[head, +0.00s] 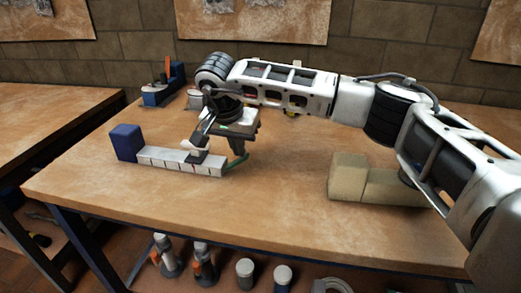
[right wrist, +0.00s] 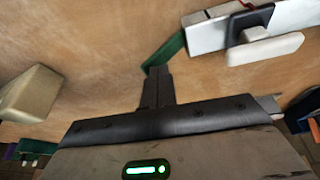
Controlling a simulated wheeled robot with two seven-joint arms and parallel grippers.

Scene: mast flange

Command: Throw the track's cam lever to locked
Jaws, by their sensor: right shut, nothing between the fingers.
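The track (head: 155,157) is a light grey bar with red marks, lying on the table with a blue block (head: 126,142) at its left end. A dark slider with a white piece sits on it; in the right wrist view the white piece (right wrist: 268,49) is clear. A green lever (head: 238,162) sticks out at the track's right end, angled away from the bar; it also shows in the right wrist view (right wrist: 164,52). My right gripper (head: 237,151) is shut and empty, its fingertips (right wrist: 157,71) right beside the lever. I cannot tell whether they touch. My left gripper is out of view.
A tan stepped block (head: 348,178) stands to the right on the table. A blue fixture with an orange upright (head: 165,87) stands at the back left. The wooden tabletop (head: 270,210) is clear in front of the track.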

